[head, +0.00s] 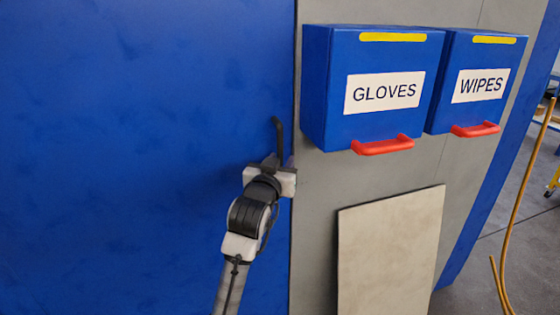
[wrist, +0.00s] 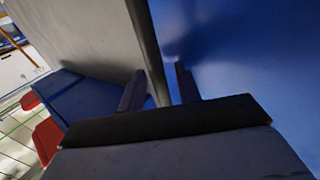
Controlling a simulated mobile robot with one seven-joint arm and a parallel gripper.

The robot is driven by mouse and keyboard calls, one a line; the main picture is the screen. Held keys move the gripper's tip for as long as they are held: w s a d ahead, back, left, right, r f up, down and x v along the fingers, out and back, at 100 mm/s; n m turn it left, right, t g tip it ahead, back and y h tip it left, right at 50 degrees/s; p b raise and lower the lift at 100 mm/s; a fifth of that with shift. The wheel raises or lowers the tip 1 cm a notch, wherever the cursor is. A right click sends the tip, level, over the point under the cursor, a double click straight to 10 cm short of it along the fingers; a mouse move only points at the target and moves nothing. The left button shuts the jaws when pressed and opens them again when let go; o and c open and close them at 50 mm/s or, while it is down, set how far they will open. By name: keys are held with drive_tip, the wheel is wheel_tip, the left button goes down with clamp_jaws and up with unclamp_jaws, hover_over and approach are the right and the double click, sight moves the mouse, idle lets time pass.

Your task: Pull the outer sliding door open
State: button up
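The outer sliding door (head: 140,150) is a large blue panel filling the left of the head view. Its right edge meets a grey wall. A dark upright bar handle (head: 279,138) with a bent top stands near that edge. My gripper (head: 276,165) is at the handle and hides its lower part. In the wrist view, the handle (wrist: 146,40) runs down between the two spread fingers of my gripper (wrist: 160,88). A gap shows beside the bar, so the fingers look open around it. I cannot tell whether either finger touches it. The blue door (wrist: 235,50) also fills the right of the wrist view.
On the grey wall (head: 315,210) right of the door hang a blue GLOVES box (head: 325,85) and a blue WIPES box (head: 450,85) with red handles. A beige panel (head: 390,250) leans below. An orange hose (head: 515,205) hangs at far right.

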clamp_jaws()
